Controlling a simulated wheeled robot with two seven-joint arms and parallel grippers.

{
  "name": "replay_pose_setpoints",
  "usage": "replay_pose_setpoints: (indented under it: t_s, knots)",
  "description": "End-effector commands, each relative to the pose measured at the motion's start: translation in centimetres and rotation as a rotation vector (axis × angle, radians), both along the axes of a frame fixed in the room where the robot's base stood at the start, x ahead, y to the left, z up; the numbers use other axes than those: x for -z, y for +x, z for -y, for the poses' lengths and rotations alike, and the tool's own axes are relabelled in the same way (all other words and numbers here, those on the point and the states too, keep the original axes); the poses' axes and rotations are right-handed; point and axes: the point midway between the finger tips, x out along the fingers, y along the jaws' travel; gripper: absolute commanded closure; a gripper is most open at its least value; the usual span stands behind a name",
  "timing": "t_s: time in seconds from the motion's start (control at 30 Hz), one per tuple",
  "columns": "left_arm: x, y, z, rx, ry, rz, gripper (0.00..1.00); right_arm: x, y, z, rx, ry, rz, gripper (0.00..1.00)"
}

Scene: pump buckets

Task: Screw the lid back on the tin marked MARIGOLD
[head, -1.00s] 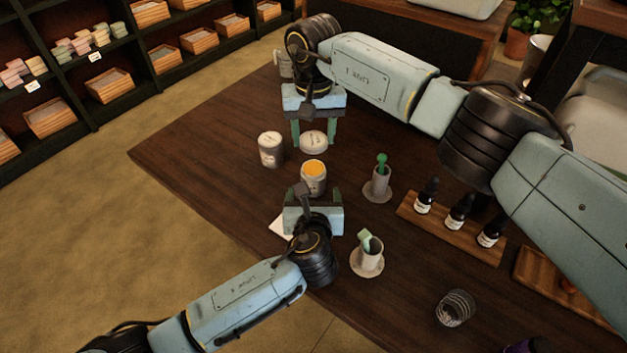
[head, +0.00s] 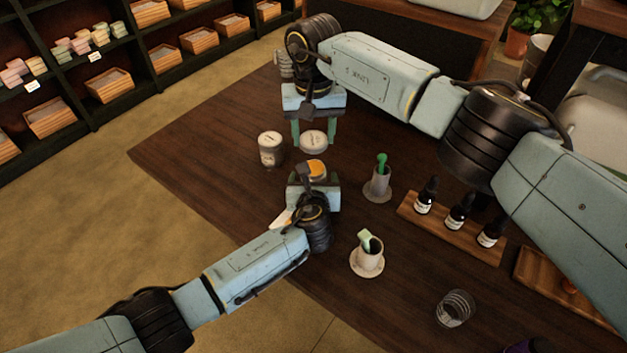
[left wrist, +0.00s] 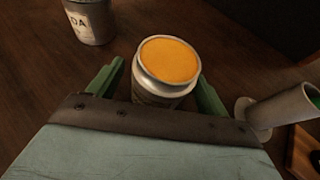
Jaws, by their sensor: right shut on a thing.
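An open tin (head: 316,167) full of orange-yellow stuff stands upright on the dark table; it also shows in the left wrist view (left wrist: 167,62). Its label cannot be read. My left gripper (head: 316,181) is open and low at the tin. In the left wrist view its green fingers stand on either side of the tin, with a gap at the left finger. My right gripper (head: 313,131) is shut on a round pale lid (head: 313,141), held behind the open tin. The marking on the lid is too small to read.
A closed tin (head: 271,150) stands to the left; its label ends in "DA" in the left wrist view (left wrist: 90,22). A cup with a green tool (head: 379,181) stands close on the right. Another cup (head: 368,255), a bottle rack (head: 450,232) and a glass (head: 455,308) are further right.

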Motion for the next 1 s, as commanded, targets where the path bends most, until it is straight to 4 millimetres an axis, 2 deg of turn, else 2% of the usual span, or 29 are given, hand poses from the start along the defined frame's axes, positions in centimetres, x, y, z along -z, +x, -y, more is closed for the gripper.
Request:
replay_pose_setpoints:
  t_s: [0.07,0.5,0.6,0.83,1.0]
  knots:
    - [0.0,0.0,0.0,0.0,0.0,0.0,0.32,0.0,0.0,0.0,0.0,0.0,0.0,0.68]
    - [0.0,0.0,0.0,0.0,0.0,-0.001,0.88,0.0,0.0,0.0,0.0,0.0,0.0,0.68]
    - [0.0,0.0,0.0,0.0,0.0,-0.001,0.88,0.5,0.0,0.0,0.0,-0.001,-0.002,0.68]
    - [0.0,0.0,0.0,0.0,0.0,-0.001,0.88,3.8,-0.1,0.0,0.001,-0.002,-0.003,0.68]
    - [0.0,0.0,0.0,0.0,0.0,-0.001,0.88,5.0,-0.1,0.0,0.0,-0.002,-0.001,0.68]
